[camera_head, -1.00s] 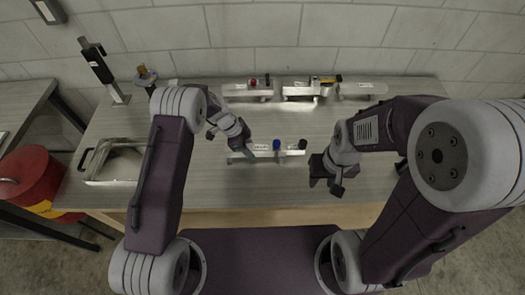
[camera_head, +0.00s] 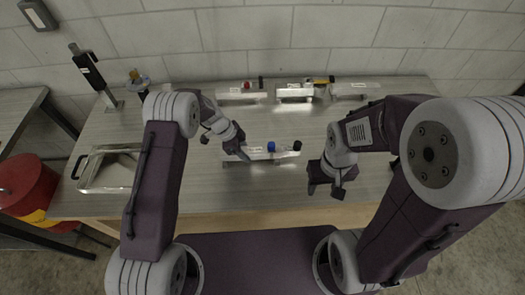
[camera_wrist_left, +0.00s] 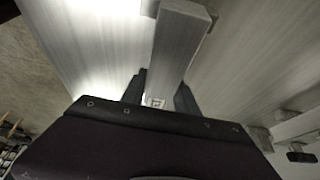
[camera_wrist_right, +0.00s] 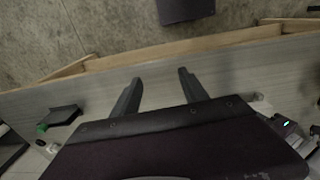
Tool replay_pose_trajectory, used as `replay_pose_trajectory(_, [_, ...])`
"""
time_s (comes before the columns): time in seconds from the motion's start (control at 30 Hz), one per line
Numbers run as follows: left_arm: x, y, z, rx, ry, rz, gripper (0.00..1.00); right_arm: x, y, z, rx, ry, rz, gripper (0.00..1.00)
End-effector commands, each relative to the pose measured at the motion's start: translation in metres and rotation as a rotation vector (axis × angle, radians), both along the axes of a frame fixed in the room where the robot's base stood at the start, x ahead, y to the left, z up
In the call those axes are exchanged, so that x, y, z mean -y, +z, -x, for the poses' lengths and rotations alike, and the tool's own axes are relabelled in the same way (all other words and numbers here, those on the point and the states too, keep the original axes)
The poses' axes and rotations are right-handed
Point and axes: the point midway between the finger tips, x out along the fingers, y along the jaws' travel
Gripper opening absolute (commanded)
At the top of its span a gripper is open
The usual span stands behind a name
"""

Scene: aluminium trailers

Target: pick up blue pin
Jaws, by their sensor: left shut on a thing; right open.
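The blue pin (camera_head: 271,146) stands upright at the front aluminium trailer (camera_head: 270,156), between a white label and a black pin (camera_head: 297,145). My left gripper (camera_head: 243,156) is shut on the left part of this trailer, left of the blue pin and apart from it. In the left wrist view the trailer's metal bar (camera_wrist_left: 180,40) runs between the fingers (camera_wrist_left: 160,82); the blue pin is not visible there. My right gripper (camera_head: 325,188) is open and empty, right of the trailer near the table's front edge. Its spread fingers (camera_wrist_right: 160,78) show in the right wrist view.
Behind are more trailers: one left (camera_head: 237,95) with a red pin (camera_head: 246,85), one in the middle (camera_head: 295,93), one right (camera_head: 350,91). A metal tray (camera_head: 107,171) lies at left. A black-handled tool (camera_head: 88,70) stands behind it. Table surface between the rows is clear.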

Motion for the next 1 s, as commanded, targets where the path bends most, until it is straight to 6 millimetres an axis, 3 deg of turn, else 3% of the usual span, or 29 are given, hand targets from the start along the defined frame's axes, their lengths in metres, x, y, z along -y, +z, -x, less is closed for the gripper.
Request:
replay_pose_trajectory(0.13, [0.0, 0.0, 0.001, -0.001, -0.002, 0.0, 0.0, 0.056, 0.008, 0.017, -0.151, 0.243, 0.23, 0.52])
replay_pose_trajectory(0.23, [0.0, 0.0, 0.001, -0.001, -0.002, 0.0, 0.0, 0.099, 0.018, 0.012, -0.289, 0.489, 0.452, 0.52])
replay_pose_trajectory(0.33, [0.0, 0.0, 0.0, -0.001, -0.001, 0.0, 0.0, 0.127, 0.032, -0.021, -0.394, 0.771, 0.698, 0.52])
replay_pose_trajectory(0.43, [0.0, 0.0, 0.0, -0.001, -0.001, 0.0, 0.0, 0.126, 0.044, -0.079, -0.446, 1.085, 0.967, 0.52])
replay_pose_trajectory(0.47, [0.0, 0.0, 0.0, -0.001, -0.001, 0.0, 0.0, 0.117, 0.045, -0.099, -0.449, 1.188, 1.049, 0.52])
replay_pose_trajectory(0.53, [0.0, 0.0, 0.0, 0.0, 0.0, 0.0, 0.0, 0.079, 0.042, -0.148, -0.426, 1.442, 1.244, 0.52])
replay_pose_trajectory(0.57, [0.0, 0.0, 0.0, 0.0, 0.0, 0.0, 0.0, 0.055, 0.037, -0.166, -0.404, 1.558, 1.325, 0.52])
replay_pose_trajectory(0.6, [0.0, 0.0, 0.0, 0.0, 0.0, 0.0, 0.0, 0.019, 0.026, -0.185, -0.363, 1.708, 1.421, 0.52])
replay_pose_trajectory(0.63, [0.0, 0.0, 0.0, 0.0, 0.0, 0.0, 0.0, -0.008, 0.016, -0.193, -0.332, 1.813, 1.477, 0.52])
replay_pose_trajectory(0.7, [0.0, 0.0, 0.0, 0.0, 0.0, 0.0, 0.0, -0.064, -0.012, -0.197, -0.27, 2.024, 1.562, 0.52])
replay_pose_trajectory(0.8, [0.0, 0.0, 0.0, 0.0, 0.0, 0.0, 0.0, -0.111, -0.052, -0.177, -0.247, 2.232, 1.597, 0.52])
replay_pose_trajectory(0.9, [0.0, 0.0, 0.0, -0.001, 0.0, 0.0, 0.0, -0.131, -0.072, -0.159, -0.252, 2.333, 1.614, 0.52])
replay_pose_trajectory(1.0, [0.0, 0.0, 0.0, -0.001, 0.0, 0.0, 0.0, -0.141, -0.076, -0.153, -0.24, 2.368, 1.626, 0.52])
